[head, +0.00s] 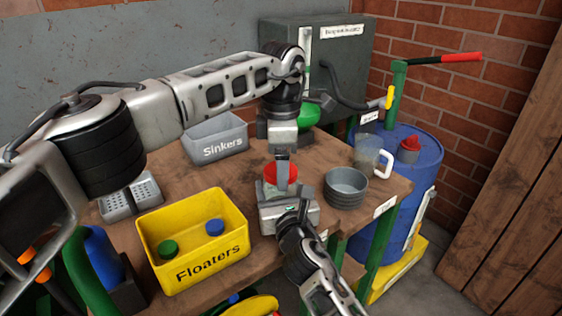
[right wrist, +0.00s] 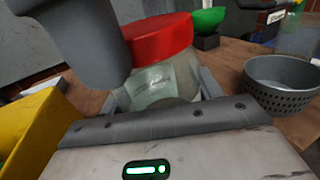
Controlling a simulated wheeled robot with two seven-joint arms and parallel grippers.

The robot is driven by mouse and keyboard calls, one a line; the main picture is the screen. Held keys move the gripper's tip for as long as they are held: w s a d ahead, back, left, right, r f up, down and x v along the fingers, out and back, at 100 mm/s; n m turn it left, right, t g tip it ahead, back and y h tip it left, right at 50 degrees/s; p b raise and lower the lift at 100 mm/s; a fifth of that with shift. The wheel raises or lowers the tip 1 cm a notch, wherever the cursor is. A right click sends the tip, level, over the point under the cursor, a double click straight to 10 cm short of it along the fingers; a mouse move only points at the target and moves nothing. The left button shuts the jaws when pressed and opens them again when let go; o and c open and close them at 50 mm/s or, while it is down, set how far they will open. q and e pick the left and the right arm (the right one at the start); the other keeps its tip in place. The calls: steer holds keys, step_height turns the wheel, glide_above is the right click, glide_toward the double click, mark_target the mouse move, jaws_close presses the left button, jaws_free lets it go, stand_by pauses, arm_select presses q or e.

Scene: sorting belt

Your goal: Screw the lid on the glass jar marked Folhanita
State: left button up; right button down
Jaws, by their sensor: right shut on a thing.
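A glass jar (right wrist: 163,80) stands upright with a red lid (head: 281,175) at its top; the lid also shows in the right wrist view (right wrist: 160,38). A pale label is on its front, but I cannot read it. My right gripper (head: 289,206) is shut on the jar, low around its body. My left gripper (head: 283,176) points down at the lid from above, one grey finger in front of it. The other finger is hidden, so I cannot tell whether it is gripping. Whether the lid is threaded on tight does not show.
A grey perforated bowl (head: 346,187) stands right of the jar, with a clear mug (head: 367,152) behind it. The yellow Floaters bin (head: 201,262) is at left; the grey Sinkers bin (head: 222,152) is behind. The bench's right edge is near.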

arm_select(q)
steer(key=shift+o, duration=0.5)
steer(key=shift+r, duration=0.1)
steer(key=shift+r, duration=0.3)
step_height(320, 180, up, 11)
steer(key=shift+r, duration=0.15)
arm_select(e)
steer(key=shift+c, duration=1.2)
jaws_free()
